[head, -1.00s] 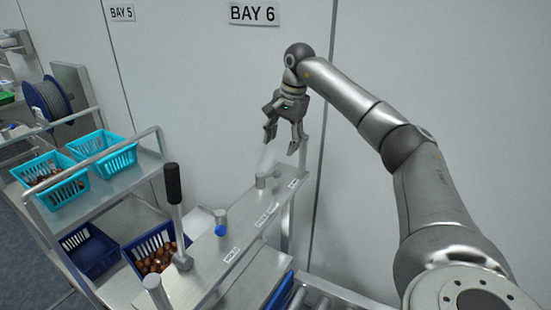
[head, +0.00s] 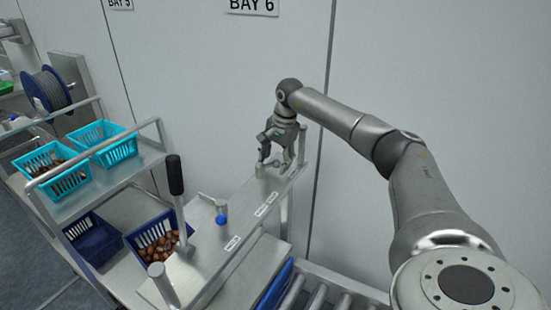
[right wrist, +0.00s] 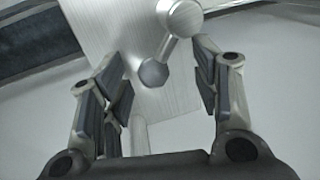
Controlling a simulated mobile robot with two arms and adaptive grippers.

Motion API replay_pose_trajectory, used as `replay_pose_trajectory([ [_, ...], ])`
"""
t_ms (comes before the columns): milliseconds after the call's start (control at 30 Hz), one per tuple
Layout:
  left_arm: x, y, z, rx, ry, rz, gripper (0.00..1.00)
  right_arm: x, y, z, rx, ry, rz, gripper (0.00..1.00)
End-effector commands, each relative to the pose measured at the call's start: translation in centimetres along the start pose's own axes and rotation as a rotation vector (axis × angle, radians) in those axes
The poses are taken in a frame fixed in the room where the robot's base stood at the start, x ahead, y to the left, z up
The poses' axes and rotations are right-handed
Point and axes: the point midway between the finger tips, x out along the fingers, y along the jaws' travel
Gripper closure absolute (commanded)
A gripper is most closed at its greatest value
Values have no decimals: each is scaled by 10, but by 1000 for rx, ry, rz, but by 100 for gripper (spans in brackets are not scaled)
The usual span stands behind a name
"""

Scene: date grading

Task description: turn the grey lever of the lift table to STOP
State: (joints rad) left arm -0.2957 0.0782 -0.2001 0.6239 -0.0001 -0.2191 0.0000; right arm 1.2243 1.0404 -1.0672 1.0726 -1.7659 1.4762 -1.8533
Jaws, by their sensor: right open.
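The grey lever (head: 261,172) sits at the far end of a long metal panel (head: 205,262). In the right wrist view its round hub (right wrist: 180,17) is at the top, and a short arm runs down to a grey ball knob (right wrist: 153,73). My right gripper (head: 275,161) is open, pointing down just over the lever. In the right wrist view its two fingers (right wrist: 163,88) stand either side of the ball knob, with gaps on both sides and no clear contact. The panel labels are too small to read. My left gripper is not in view.
A blue-knobbed lever (head: 221,217) and a tall black-handled lever (head: 175,176) stand nearer on the panel. A cart (head: 137,168) with turquoise baskets (head: 112,152) and blue crates (head: 92,250) is at left. The wall (head: 215,90) is close behind the gripper.

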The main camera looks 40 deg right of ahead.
Motion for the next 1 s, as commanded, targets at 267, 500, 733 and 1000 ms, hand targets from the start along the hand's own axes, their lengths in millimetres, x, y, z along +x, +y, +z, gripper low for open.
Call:
replay_pose_trajectory([
  [267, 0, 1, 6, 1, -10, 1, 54, 0, 0, 0, 0, 0, 0, 65],
  [500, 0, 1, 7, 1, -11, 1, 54, 0, 0, 0, -1, -1, 2, 89],
  [733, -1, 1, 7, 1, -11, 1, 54, 0, 1, 2, 18, 3, 3, 90],
  [1000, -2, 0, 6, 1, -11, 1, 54, 1, 3, 3, 43, 6, 6, 90],
])
